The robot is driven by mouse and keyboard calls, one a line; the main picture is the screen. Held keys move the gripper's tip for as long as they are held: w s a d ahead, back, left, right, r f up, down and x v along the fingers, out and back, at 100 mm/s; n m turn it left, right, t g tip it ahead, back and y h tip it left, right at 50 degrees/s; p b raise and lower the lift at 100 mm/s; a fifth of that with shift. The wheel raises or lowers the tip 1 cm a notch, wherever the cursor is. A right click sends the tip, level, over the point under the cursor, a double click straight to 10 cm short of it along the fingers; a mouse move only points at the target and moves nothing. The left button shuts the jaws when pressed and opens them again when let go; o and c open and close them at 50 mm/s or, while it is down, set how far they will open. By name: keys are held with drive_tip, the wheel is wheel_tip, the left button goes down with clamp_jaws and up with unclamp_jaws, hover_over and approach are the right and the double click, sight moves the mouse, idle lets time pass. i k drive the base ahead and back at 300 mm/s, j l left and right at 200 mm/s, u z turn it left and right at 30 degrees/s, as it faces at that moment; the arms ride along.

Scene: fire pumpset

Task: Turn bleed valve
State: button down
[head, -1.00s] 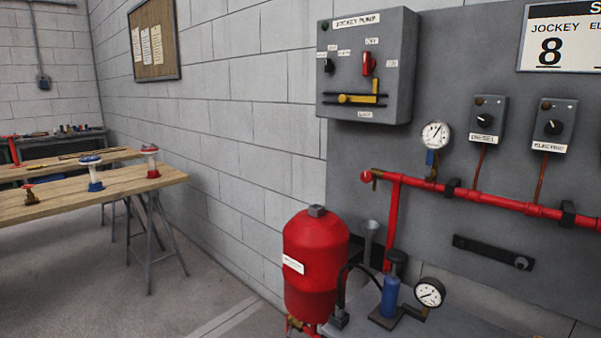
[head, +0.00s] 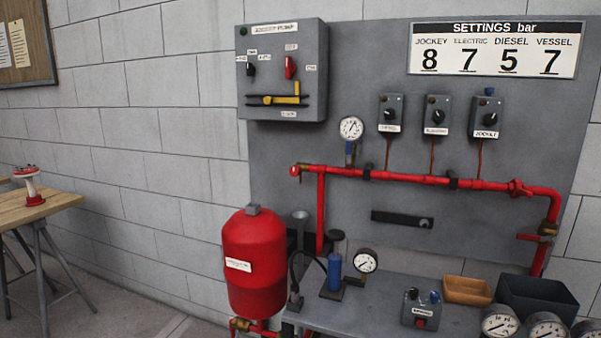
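A red pipe (head: 400,177) runs across the grey panel, and several fittings on it could be the bleed valve; no label shows which. A red fitting with a brass part (head: 296,171) is at the pipe's left end. A red handle (head: 520,188) sits on the pipe at the right. My gripper is not in view.
A red vessel (head: 254,262) stands left of a grey bench (head: 350,314). The bench holds a blue hand pump (head: 334,272), a gauge (head: 366,261), an orange tray (head: 467,290) and a dark bin (head: 538,300). A wooden table (head: 50,204) is at left.

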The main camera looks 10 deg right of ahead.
sight(295, 171)
drive_tip(key=i+j+z, duration=0.2)
drive_tip(key=i, duration=0.4)
drive_tip(key=i+j+z, duration=0.2)
drive_tip(key=i+j, duration=0.25)
drive_tip(key=i, duration=0.1)
